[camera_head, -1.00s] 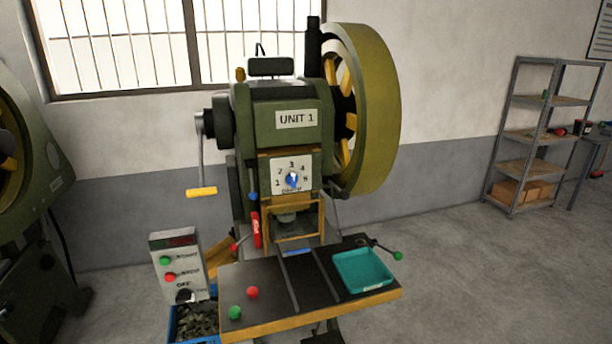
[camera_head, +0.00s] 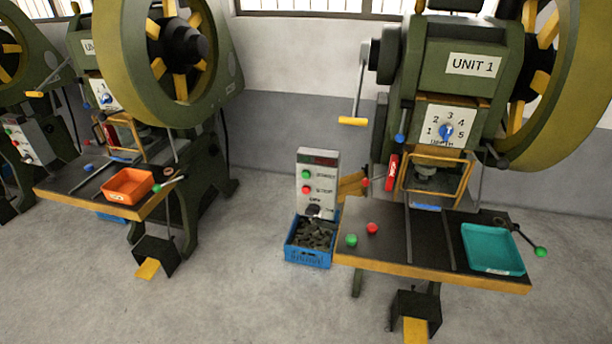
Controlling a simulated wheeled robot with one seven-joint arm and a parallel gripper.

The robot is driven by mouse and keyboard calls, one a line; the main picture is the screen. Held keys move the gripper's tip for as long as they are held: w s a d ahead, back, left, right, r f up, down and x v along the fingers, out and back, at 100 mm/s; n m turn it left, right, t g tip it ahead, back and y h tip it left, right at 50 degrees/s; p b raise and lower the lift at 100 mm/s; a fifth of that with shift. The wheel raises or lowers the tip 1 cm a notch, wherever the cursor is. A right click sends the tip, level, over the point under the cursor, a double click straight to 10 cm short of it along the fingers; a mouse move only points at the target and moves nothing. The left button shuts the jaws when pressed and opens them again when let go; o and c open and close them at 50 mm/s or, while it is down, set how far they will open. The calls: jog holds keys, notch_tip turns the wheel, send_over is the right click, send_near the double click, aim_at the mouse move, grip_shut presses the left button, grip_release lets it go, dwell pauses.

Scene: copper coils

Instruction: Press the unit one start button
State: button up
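The unit one press (camera_head: 455,85), green with a "UNIT 1" label, stands at the right in the head view. A grey control box (camera_head: 318,182) stands just left of its table. The box has a green button (camera_head: 306,175) on top, labelled like "START", a red button (camera_head: 306,189) below it and a black knob (camera_head: 314,210) at the bottom. A separate green button (camera_head: 351,240) and a red button (camera_head: 372,228) sit on the left end of the press table (camera_head: 400,252). My gripper is not in view.
A blue crate (camera_head: 308,257) of dark scrap sits on the floor below the control box. A teal tray (camera_head: 492,250) is on the table's right. A second press (camera_head: 165,60) with an orange tray (camera_head: 128,186) stands left.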

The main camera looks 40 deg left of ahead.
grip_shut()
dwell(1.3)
